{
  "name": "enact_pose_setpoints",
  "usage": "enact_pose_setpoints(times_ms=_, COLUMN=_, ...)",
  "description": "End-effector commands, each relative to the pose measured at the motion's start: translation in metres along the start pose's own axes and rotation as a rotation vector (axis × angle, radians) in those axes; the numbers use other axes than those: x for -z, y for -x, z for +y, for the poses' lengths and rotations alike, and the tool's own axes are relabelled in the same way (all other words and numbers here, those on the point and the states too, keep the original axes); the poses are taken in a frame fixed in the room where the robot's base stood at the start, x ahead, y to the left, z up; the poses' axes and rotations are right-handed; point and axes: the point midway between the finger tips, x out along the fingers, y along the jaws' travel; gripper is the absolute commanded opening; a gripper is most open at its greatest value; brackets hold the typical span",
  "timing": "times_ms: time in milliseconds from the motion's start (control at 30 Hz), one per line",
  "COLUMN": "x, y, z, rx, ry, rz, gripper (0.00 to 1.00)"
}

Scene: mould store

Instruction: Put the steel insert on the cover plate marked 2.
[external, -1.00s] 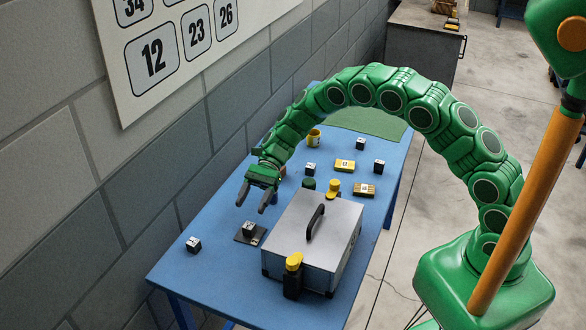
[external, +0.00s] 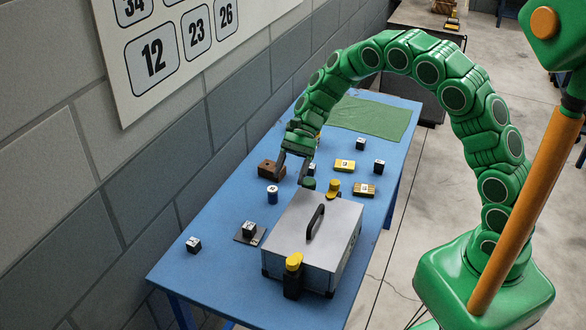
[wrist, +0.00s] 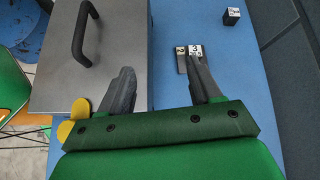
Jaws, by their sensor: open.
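The dark plate (external: 240,238) lies flat on the blue table, left of the grey case; its label reads 2 in the wrist view (wrist: 181,51). A small dark block (external: 249,227) with white marked faces rests on this plate. In the wrist view the same block (wrist: 195,49) shows a 3. It may be the steel insert; its material is unclear. My gripper (external: 290,180) is open and empty, farther along the table than the plate and clear of the block. In the wrist view its fingers (wrist: 162,66) are spread, the right one just below the block in the picture.
The grey case (external: 320,235) with a black handle fills the near right. A similar block (external: 193,244) lies at the near left. A green mat (external: 370,120) lies behind.

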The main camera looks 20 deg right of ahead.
Motion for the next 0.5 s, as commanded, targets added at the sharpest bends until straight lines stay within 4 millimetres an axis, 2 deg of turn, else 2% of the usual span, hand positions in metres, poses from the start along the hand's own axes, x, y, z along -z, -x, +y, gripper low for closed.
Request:
enact_pose_setpoints(times_ms=33, x=-0.004, y=0.012, z=0.009, rx=0.002, ry=0.015, rz=0.023, gripper=0.64)
enact_pose_setpoints(times_ms=200, x=-0.011, y=0.043, z=0.044, rx=-0.014, ry=0.062, rz=0.096, gripper=0.64)
enact_pose_setpoints(times_ms=500, x=-0.025, y=0.091, z=0.111, rx=-0.049, ry=0.147, rz=0.22, gripper=0.64)
